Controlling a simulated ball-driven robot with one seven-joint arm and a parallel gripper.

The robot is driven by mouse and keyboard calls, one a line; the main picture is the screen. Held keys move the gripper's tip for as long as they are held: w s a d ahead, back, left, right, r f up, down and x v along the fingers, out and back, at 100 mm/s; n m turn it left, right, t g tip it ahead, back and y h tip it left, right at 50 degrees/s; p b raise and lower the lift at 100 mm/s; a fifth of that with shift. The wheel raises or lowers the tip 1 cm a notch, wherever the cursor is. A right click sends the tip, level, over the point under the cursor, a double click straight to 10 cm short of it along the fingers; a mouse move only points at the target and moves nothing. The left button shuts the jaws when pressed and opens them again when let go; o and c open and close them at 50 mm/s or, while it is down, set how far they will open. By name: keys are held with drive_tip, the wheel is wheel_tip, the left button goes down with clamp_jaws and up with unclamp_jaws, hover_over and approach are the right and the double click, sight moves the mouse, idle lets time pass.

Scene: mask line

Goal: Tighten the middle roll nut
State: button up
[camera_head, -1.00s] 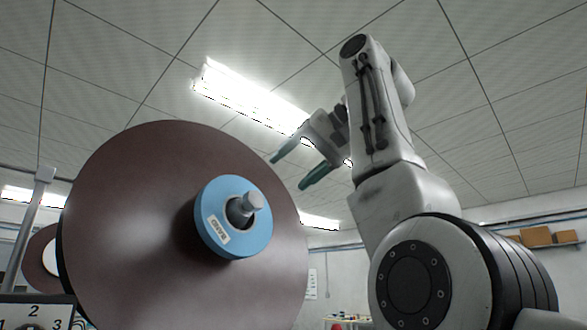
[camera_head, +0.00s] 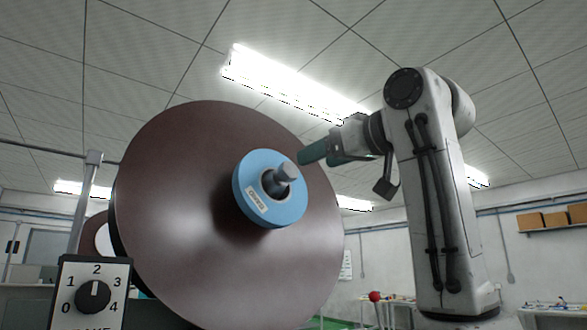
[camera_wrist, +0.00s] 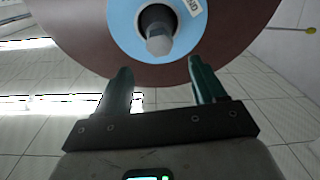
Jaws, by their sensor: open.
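A large dark brown roll (camera_head: 170,190) fills the middle left of the head view. My gripper (camera_head: 305,157) is in front of the roll, close to the shaft end and upper right of the nut in that view. In the wrist view, my gripper (camera_wrist: 157,75) has its two green fingers apart and nothing between them. The fingers appear apart from the nut.
A numbered dial panel (camera_head: 95,290) stands at the lower left. A grey metal post (camera_head: 84,200) rises left of the roll. Part of another roll (camera_head: 97,238) shows behind. A table (camera_head: 390,305) and shelf boxes (camera_head: 556,219) are far off at the right.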

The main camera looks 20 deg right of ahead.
sight(291, 170)
drive_tip(key=p+x, duration=0.3)
drive_tip(key=x, duration=0.6)
drive_tip(key=shift+w+p, duration=0.1)
drive_tip(key=shift+p, duration=0.2)
drive_tip(key=c, duration=1)
drive_tip(key=shift+c, duration=0.3)
